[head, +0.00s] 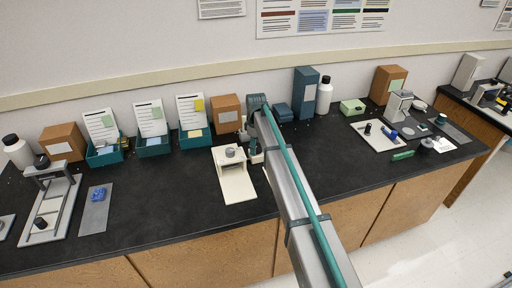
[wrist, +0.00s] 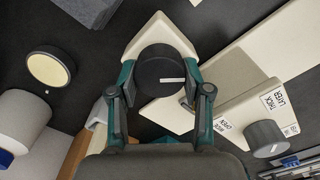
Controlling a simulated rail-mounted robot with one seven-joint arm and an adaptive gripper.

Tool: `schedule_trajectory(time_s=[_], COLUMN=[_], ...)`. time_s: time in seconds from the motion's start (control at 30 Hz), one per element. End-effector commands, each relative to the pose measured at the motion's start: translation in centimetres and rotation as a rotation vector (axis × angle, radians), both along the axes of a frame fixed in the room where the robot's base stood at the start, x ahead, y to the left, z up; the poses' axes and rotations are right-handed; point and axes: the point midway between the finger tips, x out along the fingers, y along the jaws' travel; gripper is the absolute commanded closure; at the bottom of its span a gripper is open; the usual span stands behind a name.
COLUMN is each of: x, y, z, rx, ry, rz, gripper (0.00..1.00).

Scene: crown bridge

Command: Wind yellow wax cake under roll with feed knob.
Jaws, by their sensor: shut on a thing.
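My gripper (wrist: 160,88) is shut around a round black knob (wrist: 158,66) with a white line on its top. The knob stands on a cream, pointed base (wrist: 158,27), and a finger lies on each side of it. In the head view my arm hides most of the grip. A pale yellow disc in a dark rim (wrist: 50,68) lies apart to the left in the wrist view; I cannot tell whether it is the wax cake. No roll can be made out clearly.
Right of the knob, a cream block (wrist: 230,105) carries printed labels and a grey knob (wrist: 265,138). A white cylinder (wrist: 25,122) stands at lower left. Teal trays (head: 155,148) and a brown box (head: 226,114) stand along the wall.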

Motion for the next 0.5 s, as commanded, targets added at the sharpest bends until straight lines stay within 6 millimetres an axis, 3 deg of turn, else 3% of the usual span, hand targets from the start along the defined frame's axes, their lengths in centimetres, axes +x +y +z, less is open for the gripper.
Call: schedule_trajectory(time_s=[0.5], x=[0.17], y=[-0.06], z=[0.03], rx=[0.0], ry=[0.0], rz=[-0.4], gripper=[0.86])
